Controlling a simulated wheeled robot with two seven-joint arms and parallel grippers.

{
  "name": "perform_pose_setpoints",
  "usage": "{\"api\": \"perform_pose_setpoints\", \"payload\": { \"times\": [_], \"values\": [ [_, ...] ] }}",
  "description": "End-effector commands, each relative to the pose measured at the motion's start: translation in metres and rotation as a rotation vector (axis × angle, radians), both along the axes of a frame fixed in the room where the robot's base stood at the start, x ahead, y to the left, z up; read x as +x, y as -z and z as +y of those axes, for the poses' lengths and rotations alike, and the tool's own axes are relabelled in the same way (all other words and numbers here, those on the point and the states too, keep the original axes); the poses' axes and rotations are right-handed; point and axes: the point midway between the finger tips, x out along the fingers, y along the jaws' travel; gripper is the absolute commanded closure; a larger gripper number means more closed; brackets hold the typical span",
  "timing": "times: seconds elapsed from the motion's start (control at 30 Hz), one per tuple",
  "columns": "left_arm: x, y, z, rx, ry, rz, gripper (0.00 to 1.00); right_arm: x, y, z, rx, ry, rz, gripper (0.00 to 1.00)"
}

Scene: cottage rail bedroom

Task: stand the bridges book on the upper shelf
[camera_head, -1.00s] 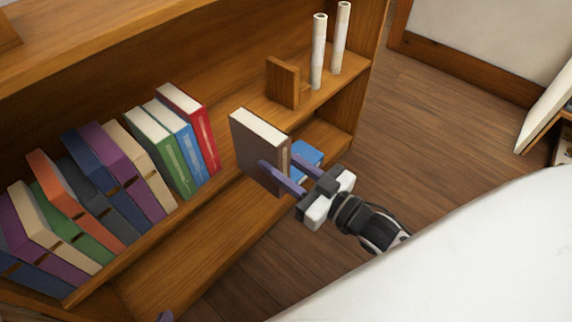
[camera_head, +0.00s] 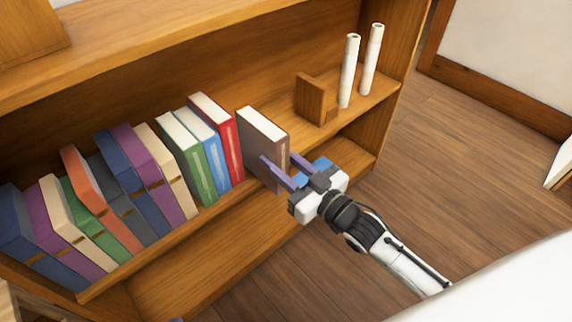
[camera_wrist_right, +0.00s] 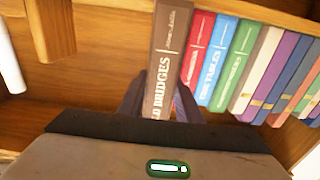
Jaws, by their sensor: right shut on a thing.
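The bridges book (camera_head: 263,138) is brown, with "BRIDGES" on its spine (camera_wrist_right: 165,60) in the right wrist view. My right gripper (camera_head: 281,172) is shut on it from the spine side. The book is upright, just right of the red book (camera_head: 217,135), with its lower part at the front of the upper shelf (camera_head: 333,128). I cannot tell whether its base touches the shelf. In the right wrist view the fingers (camera_wrist_right: 160,100) flank the spine. Only a tiny purple tip, apparently my left gripper's (camera_head: 176,320), shows at the bottom edge.
A row of several books stands left of the red book, some leaning. A wooden bookend (camera_head: 311,98) and two pale cylinders (camera_head: 349,72) (camera_head: 371,60) stand to the right on the upper shelf. The lower shelf (camera_head: 205,268) has bare room.

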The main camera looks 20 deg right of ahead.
Motion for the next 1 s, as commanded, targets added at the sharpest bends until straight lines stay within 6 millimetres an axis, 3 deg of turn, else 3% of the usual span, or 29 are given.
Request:
{"api": "perform_pose_setpoints", "payload": {
  "times": [0.37,0.67,1.0],
  "values": [
    [0.002,0.003,-0.004,-0.001,0.011,0.011,1.0,0.028,-0.004,0.01,0.002,-0.001,-0.011,1.0],
    [0.007,-0.01,-0.003,-0.007,0.003,-0.023,1.0,0.02,-0.002,0.028,0.003,-0.001,-0.008,1.0],
    [0.0,-0.003,0.001,-0.001,-0.004,-0.009,1.0,0.02,0.003,0.029,0.002,-0.001,-0.01,1.0]
  ]
}}
